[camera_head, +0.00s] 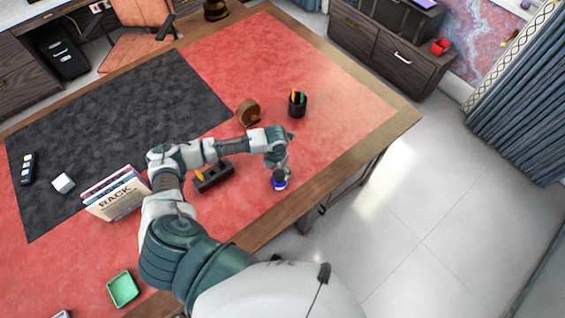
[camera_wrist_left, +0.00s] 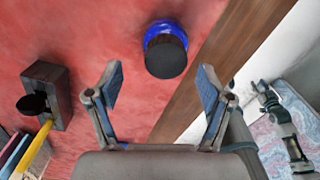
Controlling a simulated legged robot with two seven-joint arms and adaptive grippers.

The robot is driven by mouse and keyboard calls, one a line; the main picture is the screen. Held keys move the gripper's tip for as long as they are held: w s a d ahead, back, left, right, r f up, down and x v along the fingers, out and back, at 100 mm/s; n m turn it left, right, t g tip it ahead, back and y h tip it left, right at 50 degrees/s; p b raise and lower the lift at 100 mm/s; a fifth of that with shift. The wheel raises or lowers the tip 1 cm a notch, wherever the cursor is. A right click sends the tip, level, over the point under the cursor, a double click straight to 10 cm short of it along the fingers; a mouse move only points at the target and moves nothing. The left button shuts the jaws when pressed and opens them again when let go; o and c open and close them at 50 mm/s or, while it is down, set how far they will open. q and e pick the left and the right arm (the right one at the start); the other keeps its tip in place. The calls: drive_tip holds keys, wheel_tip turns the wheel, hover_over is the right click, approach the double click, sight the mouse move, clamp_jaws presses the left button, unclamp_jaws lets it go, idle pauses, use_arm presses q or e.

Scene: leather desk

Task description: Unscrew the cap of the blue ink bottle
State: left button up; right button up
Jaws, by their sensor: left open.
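The blue ink bottle (camera_head: 279,184) stands upright on the red leather desk top near its front edge. In the left wrist view its black cap (camera_wrist_left: 166,57) faces the camera, with the blue body (camera_wrist_left: 160,29) showing around it. My left gripper (camera_head: 284,166) is just above the bottle in the head view. In the wrist view the left gripper (camera_wrist_left: 160,80) is open, its blue-padded fingers apart on either side below the cap, with nothing between them. My right gripper does not show clearly in either view.
A dark holder (camera_head: 214,178) with a yellow item stands left of the bottle. A pen cup (camera_head: 297,104) and a round wooden object (camera_head: 248,112) stand behind. A book rack (camera_head: 118,196) and green tray (camera_head: 123,289) are further left. The desk's wooden edge (camera_head: 262,233) is close to the bottle.

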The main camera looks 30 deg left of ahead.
sight(278, 176)
use_arm(q)
drive_tip(key=f, duration=0.1)
drive_tip(key=a+f, duration=0.1)
drive_tip(key=shift+f, duration=0.3)
drive_tip(key=shift+s+f, duration=0.1)
drive_tip(key=shift+f, duration=0.15)
drive_tip(key=shift+d, duration=0.45)
drive_tip(key=shift+w+d+r, duration=0.1)
drive_tip(key=shift+w+d, duration=0.1)
drive_tip(key=shift+d, duration=0.85)
drive_tip(key=shift+c, duration=0.2)
drive_tip(key=c, duration=0.4)
drive_tip(key=shift+s+a, duration=0.1)
drive_tip(key=shift+a, duration=0.1)
drive_tip(key=c, duration=0.4)
drive_tip(key=shift+a, duration=0.35)
drive_tip(key=c, duration=0.3)
drive_tip(key=shift+s+a+f, duration=0.15)
drive_tip(key=shift+a+f, duration=0.1)
drive_tip(key=shift+a, duration=0.3)
drive_tip(key=shift+c, duration=0.4)
drive_tip(key=shift+d, duration=0.6)
drive_tip(key=shift+s, duration=0.1)
drive_tip(key=shift+a+f, duration=0.15)
drive_tip(key=shift+f, duration=0.15)
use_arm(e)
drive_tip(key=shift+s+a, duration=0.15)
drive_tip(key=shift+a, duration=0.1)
